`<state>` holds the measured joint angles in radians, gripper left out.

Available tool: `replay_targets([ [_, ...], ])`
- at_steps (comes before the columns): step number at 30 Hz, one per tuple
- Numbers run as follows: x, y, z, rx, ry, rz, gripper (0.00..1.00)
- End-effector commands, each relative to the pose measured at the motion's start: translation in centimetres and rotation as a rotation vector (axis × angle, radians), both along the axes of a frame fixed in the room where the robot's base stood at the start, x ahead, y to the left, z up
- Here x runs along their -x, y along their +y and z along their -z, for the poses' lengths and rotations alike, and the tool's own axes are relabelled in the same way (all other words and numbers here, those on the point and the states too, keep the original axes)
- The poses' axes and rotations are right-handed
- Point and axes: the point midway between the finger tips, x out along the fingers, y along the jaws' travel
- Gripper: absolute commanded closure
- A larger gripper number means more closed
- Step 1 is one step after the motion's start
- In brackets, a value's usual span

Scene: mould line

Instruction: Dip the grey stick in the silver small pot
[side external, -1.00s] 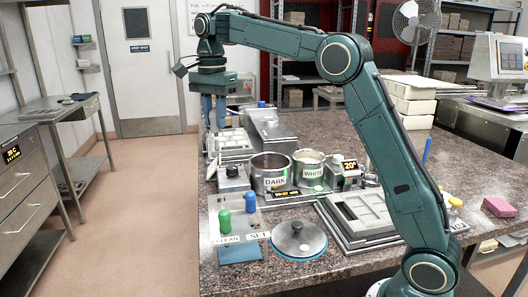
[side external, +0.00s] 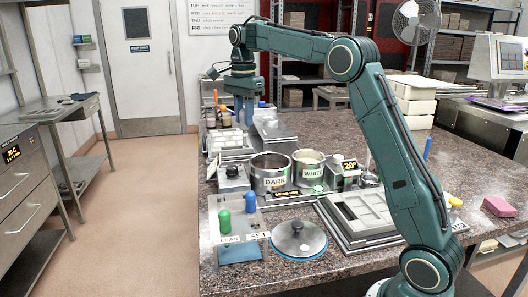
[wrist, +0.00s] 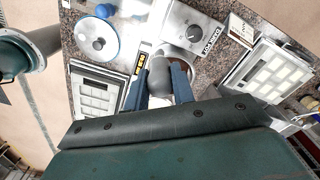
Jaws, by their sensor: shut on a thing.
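My gripper (side external: 243,112) hangs pointing down above the far left of the worktop. In the wrist view its blue fingers (wrist: 160,92) are shut on the grey stick (wrist: 160,76), seen nearly end-on as a rounded grey shape. In the side view the stick is hard to make out. Two silver pots stand nearer the camera: one labelled DARK (side external: 271,182) with brown contents, and a smaller one labelled WHITE (side external: 309,177) with pale contents. Behind the stick in the wrist view, a brown-filled pot (wrist: 184,66) is partly hidden. The stick's lower end is not clear.
A knob box (side external: 234,179) stands left of the DARK pot. A white mould (side external: 230,143) is below my gripper.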

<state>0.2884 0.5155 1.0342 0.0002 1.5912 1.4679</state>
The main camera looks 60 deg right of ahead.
Motion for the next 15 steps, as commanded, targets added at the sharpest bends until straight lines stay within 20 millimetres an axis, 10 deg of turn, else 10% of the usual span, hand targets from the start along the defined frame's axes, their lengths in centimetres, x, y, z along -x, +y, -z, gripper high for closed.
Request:
replay_targets([
  [15,6.6,-16.2,3.6,0.000,0.001,0.393,0.98],
])
